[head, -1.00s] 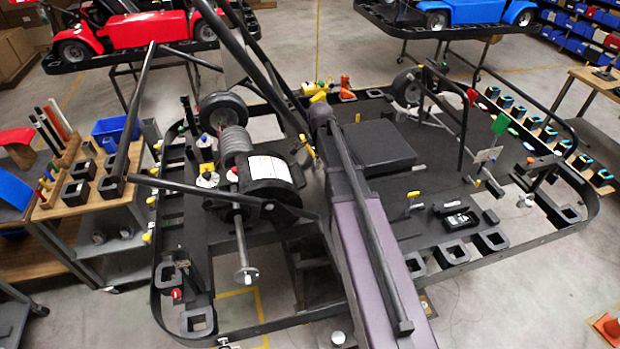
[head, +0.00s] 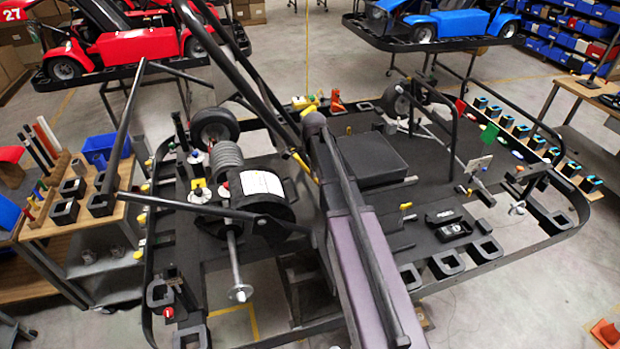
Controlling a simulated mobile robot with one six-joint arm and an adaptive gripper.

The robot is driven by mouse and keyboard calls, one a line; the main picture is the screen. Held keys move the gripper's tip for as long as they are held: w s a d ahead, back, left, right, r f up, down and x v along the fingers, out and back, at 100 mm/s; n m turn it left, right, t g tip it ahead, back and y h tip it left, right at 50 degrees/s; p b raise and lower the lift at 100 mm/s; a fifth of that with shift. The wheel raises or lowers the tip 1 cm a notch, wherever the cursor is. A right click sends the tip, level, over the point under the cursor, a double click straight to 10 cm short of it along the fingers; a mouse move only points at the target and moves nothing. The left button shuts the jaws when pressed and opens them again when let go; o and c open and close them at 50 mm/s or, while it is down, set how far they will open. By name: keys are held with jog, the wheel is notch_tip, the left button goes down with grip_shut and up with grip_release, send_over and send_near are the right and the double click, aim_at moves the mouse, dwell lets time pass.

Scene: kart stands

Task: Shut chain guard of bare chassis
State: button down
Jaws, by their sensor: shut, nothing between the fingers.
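The bare chassis (head: 415,240) is a black frame with a flat floor, in the middle of the head view. At its left rear sit a finned grey cylinder (head: 227,163) and a rounded black housing (head: 270,212) with a white label. A steel axle (head: 235,260) with a round end runs below the housing. I cannot tell for sure which part is the chain guard, or how far open it is. My purple-grey arm link crosses the chassis from the bottom and hides part of its middle. My gripper cannot be made out in this view.
Black tubes rise over the chassis. A wooden-topped cart (head: 65,230) with a blue bin (head: 104,147) stands close at the left. A red kart (head: 140,45) and a blue kart (head: 445,25) stand on racks behind. An orange cone (head: 606,332) is at the lower right.

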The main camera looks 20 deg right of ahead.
jog(key=shift+f+b, duration=4.75)
jog(key=shift+f, duration=0.15)
jog(key=shift+a+r+p, duration=0.25)
jog(key=shift+a+r, duration=0.05)
jog(key=shift+a, duration=0.35)
jog(key=shift+a+r+p, duration=0.25)
jog(key=shift+a+p, duration=0.05)
jog(key=shift+a, duration=0.3)
jog(key=shift+a+r+p, duration=0.25)
jog(key=shift+a+r, duration=0.05)
jog(key=shift+a, duration=0.35)
jog(key=shift+a, duration=0.15)
